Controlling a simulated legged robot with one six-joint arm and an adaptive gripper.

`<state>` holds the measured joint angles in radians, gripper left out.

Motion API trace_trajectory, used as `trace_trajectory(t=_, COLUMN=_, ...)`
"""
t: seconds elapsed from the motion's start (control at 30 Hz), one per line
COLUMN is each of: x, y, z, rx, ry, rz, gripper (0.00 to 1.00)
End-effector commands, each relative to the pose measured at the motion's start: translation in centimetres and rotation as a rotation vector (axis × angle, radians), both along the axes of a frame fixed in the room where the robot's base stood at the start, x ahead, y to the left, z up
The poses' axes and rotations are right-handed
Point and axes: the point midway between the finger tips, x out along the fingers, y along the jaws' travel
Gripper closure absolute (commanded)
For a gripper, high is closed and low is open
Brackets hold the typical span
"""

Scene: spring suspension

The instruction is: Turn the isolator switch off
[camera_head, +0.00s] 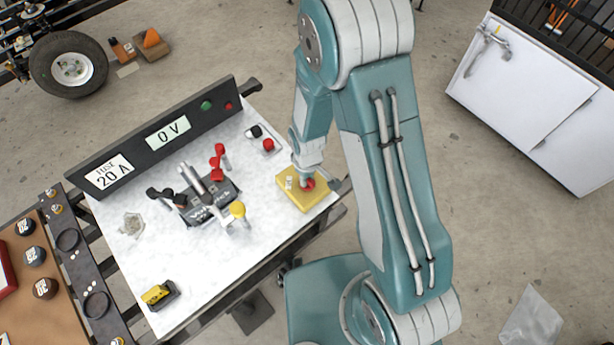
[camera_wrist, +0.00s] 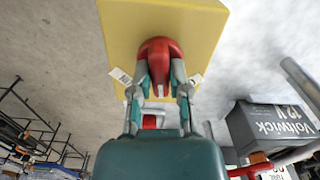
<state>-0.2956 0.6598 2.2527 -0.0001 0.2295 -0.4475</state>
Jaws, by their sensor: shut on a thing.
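The isolator switch is a yellow box (camera_head: 291,195) with a red knob (camera_head: 309,186), at the right corner of the white worktop. In the wrist view the yellow housing (camera_wrist: 205,22) fills the top, with the red knob (camera_wrist: 158,50) at its middle. My gripper (camera_head: 306,181) comes down onto the switch from above. In the wrist view my gripper (camera_wrist: 160,82) has a finger on each side of the red knob and is shut on it. The fingers hide part of the knob, and I cannot read its position marks.
A dark Voltwick battery (camera_head: 212,203) with red and yellow-tipped levers stands left of the switch. Black and red terminals (camera_head: 268,145) sit just behind. A dark panel (camera_head: 165,134) reading 0 V and FUSE 20 A lines the back edge. The front worktop is mostly clear.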

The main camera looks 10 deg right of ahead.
Motion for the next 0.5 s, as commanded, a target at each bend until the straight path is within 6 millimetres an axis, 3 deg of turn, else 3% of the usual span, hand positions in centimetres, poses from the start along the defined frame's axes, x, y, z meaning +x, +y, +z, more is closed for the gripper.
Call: trace_trajectory(t=0.5, x=0.12, y=0.05, z=-0.01, rx=0.001, ry=-0.003, rz=0.452, gripper=1.0)
